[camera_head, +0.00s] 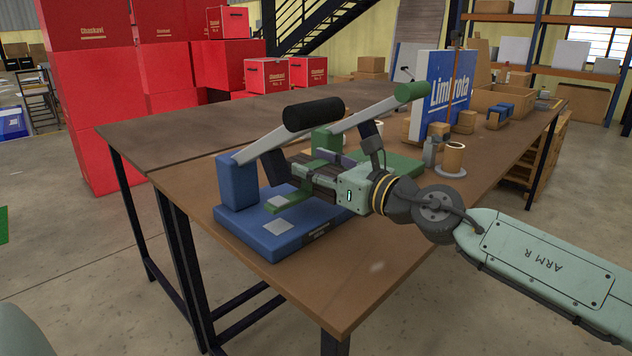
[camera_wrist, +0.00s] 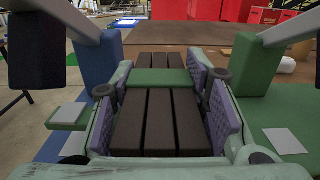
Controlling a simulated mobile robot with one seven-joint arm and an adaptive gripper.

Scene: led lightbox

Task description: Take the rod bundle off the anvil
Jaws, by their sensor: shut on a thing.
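The rod bundle (camera_wrist: 158,122) is a flat row of dark brown rods with a green band across it. In the wrist view it lies lengthwise between the purple pads of my gripper (camera_wrist: 162,92), which press on its two sides. In the head view my gripper (camera_head: 312,174) is low among two lever presses, and mostly hides the bundle. The blue press base (camera_head: 262,228), with a pale plate on it, is beside and below my gripper. The green press base (camera_head: 402,164) is behind. I cannot tell whether the bundle touches a surface beneath it.
A tan cup (camera_head: 453,158) and a grey bottle (camera_head: 430,152) stand to the right. The brown table's (camera_head: 335,290) front corner is clear.

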